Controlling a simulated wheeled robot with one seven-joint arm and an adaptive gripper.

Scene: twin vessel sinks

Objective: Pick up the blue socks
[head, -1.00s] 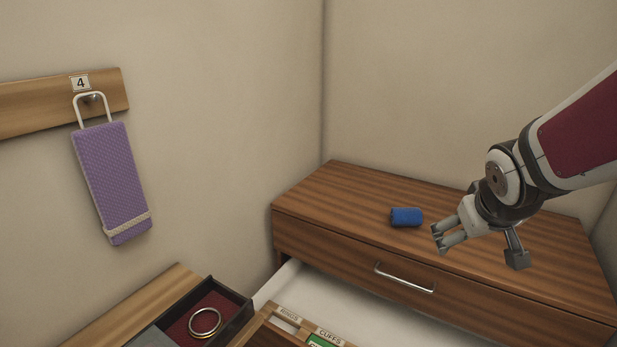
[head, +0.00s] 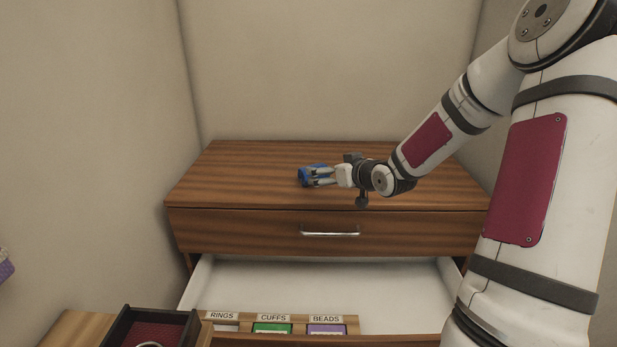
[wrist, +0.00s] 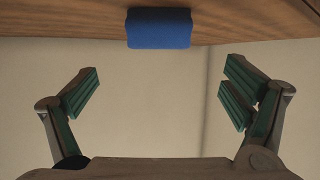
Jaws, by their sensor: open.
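The blue socks are a small rolled blue bundle (head: 308,174) lying on top of the wooden dresser. In the head view my gripper's fingers (head: 322,176) reach in from the right and partly cover the bundle. In the wrist view the blue socks (wrist: 159,28) sit at the top centre, on the wood, beyond the fingertips. My gripper (wrist: 160,90) is open, its fingers wide apart with nothing between them. The bundle lies between the two fingers sideways but farther ahead. I cannot tell from the head view whether a finger touches it.
The dresser top (head: 400,165) is otherwise clear, with walls behind and at the left. Below it, an upper drawer with a metal handle (head: 330,233) is shut and a white drawer (head: 330,285) is open. A labelled divided tray (head: 245,318) and a dark box (head: 155,325) stand in front.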

